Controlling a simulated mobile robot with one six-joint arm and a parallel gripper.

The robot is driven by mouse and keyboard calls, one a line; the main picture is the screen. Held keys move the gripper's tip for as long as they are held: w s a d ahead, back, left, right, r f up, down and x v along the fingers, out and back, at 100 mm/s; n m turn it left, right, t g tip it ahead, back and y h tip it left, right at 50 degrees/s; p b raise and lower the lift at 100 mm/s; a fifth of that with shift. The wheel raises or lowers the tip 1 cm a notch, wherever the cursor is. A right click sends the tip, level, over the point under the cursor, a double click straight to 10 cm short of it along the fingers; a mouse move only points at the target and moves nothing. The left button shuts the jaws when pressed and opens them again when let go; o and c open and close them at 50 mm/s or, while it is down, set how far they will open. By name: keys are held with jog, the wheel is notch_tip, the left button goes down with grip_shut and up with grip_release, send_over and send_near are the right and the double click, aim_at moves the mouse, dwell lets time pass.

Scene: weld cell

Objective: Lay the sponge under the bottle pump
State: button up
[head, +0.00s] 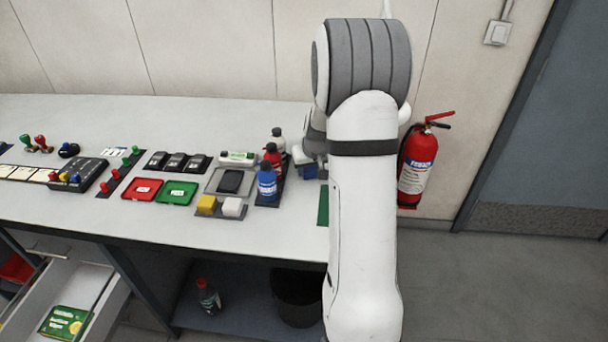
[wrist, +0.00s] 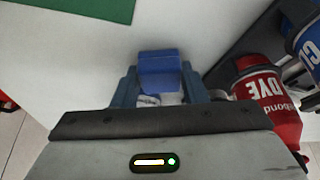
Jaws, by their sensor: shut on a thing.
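My gripper (wrist: 160,90) is shut on a blue block (wrist: 161,68), which looks like the sponge. The block sits between the two blue fingers, over the white bench top. In the head view my arm hides most of the gripper, and a bit of blue (head: 309,171) shows at its end, right of the bottles. A red bottle (wrist: 266,95) marked DYE and a blue bottle (wrist: 309,45) stand to the right in the wrist view. The head view also shows the red bottle (head: 272,158) and the blue bottle (head: 267,182). I cannot make out a pump on any bottle.
A green mat (head: 323,206) lies near the bench's right end. A tray with a yellow block (head: 207,203) and a white block (head: 232,206) is left of the bottles. A fire extinguisher (head: 416,165) hangs beyond the bench. The front strip of bench is clear.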

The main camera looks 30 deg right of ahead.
jog(key=shift+w+d+r, duration=0.15)
jog(key=shift+d, duration=0.3)
jog(key=o, duration=1)
jog(key=shift+w+r, duration=0.1)
jog(key=shift+r, duration=0.1)
jog(key=shift+r, duration=0.4)
jog(key=p+v, duration=0.4)
jog(key=v, duration=0.2)
jog(key=shift+a+r, duration=0.25)
